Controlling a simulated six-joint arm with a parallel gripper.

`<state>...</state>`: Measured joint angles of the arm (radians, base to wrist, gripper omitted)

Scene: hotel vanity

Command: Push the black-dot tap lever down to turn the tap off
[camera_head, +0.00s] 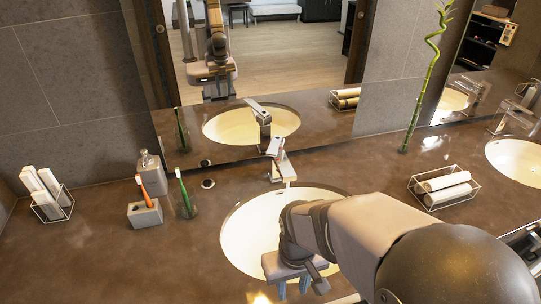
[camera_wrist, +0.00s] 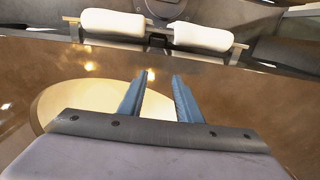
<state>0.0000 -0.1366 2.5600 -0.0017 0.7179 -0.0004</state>
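A chrome tap (camera_head: 281,168) stands behind the near round basin (camera_head: 236,240), with its flat lever (camera_head: 274,147) tilted upward on top. A black dot is too small to make out, and I cannot tell whether water is running.
A second tap (camera_head: 514,120) and basin (camera_head: 515,160) are at the right. A rack of rolled towels (camera_head: 445,187) sits between the basins. A toothbrush holder (camera_head: 145,213), soap dispenser (camera_head: 151,172) and glass (camera_head: 186,208) stand left. A mirror (camera_head: 250,85) is behind the tap.

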